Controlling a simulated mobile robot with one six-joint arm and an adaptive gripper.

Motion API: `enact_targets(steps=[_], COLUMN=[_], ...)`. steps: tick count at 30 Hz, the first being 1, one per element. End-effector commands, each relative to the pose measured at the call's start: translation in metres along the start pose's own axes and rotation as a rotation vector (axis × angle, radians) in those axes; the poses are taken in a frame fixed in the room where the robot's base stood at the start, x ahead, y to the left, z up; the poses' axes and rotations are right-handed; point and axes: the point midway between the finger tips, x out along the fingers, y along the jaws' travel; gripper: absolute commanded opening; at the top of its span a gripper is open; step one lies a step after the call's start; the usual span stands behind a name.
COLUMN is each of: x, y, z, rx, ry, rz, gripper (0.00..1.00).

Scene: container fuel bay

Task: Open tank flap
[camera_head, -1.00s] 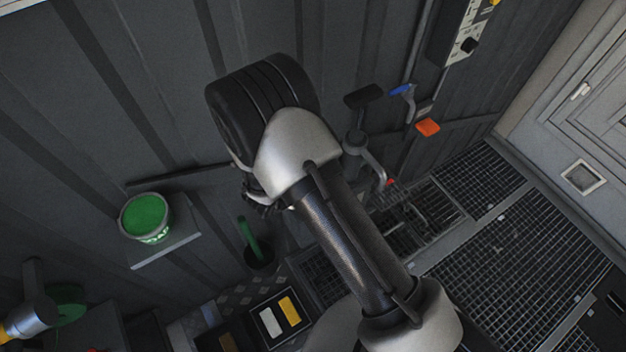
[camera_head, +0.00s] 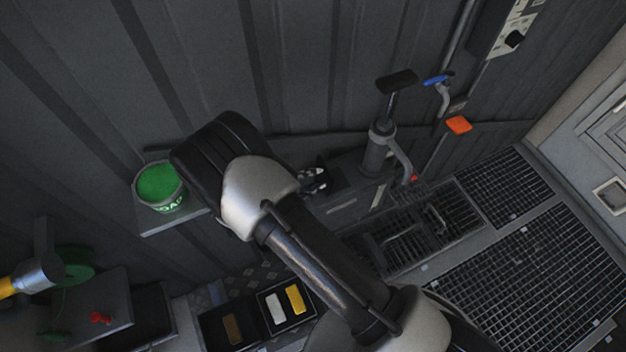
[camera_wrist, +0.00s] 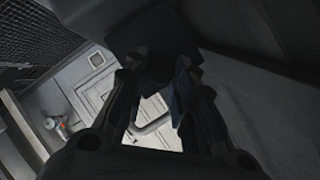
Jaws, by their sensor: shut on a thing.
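My gripper (camera_head: 315,182) is at the left side of a dark tank box (camera_head: 355,200) by the wall, largely hidden behind my wrist in the head view. In the wrist view my gripper (camera_wrist: 160,80) is closed on a dark, flat, squarish piece (camera_wrist: 145,38), which looks like the tank flap. The deep shadow hides the exact contact and how far the flap is tilted. A grey pump cylinder (camera_head: 378,148) with a black T-handle (camera_head: 397,80) stands right of my gripper, apart from it.
A green soap bucket (camera_head: 160,188) sits on a small shelf at left. An open case with coloured blocks (camera_head: 295,298) lies below my arm. A blue-handled valve (camera_head: 437,80) and orange piece (camera_head: 458,124) are on the wall. Floor grating (camera_head: 525,265) at right is clear.

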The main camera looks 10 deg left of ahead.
Motion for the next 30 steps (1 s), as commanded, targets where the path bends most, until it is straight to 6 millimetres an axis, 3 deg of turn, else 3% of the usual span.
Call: enact_targets(steps=[9, 10, 19, 30], x=[0.0, 0.0001, 0.0001, -0.0026], y=[0.0009, 0.0009, 0.0005, -0.0001], z=[0.001, 0.0011, 0.0004, 0.0004], rx=[-0.001, -0.001, 0.0, 0.0], ry=[-0.003, -0.003, -0.001, -0.001], rz=[0.002, 0.002, 0.001, 0.0], gripper=[0.0, 0.25, 0.45, 0.46])
